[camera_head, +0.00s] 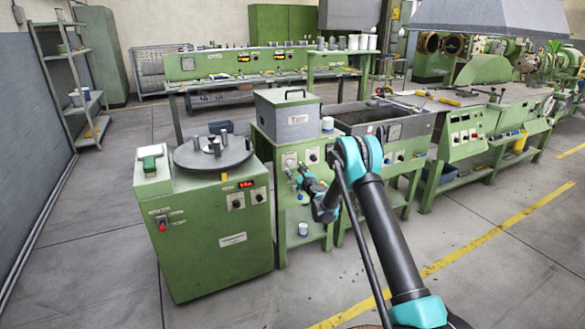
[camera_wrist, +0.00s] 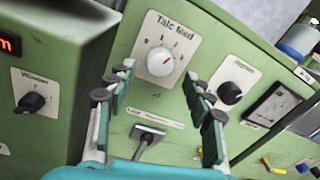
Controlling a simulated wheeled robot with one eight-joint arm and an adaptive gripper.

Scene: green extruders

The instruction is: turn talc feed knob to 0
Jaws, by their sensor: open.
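The talc feed knob (camera_wrist: 160,61) is a round white knob on a pale plate marked "Talc feed" on a green panel. Its red pointer mark points up and to the right, toward the higher numbers; the exact number is too small to tell. In the head view its plate (camera_head: 290,160) is on the front of the green talc stand. My gripper (camera_wrist: 158,80) is open, with its fingers to the left and right of the knob's lower part and apart from it. It also shows in the head view (camera_head: 298,178), just below the plate. Nothing is held.
A black knob (camera_wrist: 229,93) on its own plate is close to the right finger. A grey lever switch (camera_wrist: 147,140) sits below, between the fingers. A gauge (camera_wrist: 272,104) is further right. A green cabinet (camera_wrist: 50,70) with a black knob (camera_wrist: 31,102) stands on the left.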

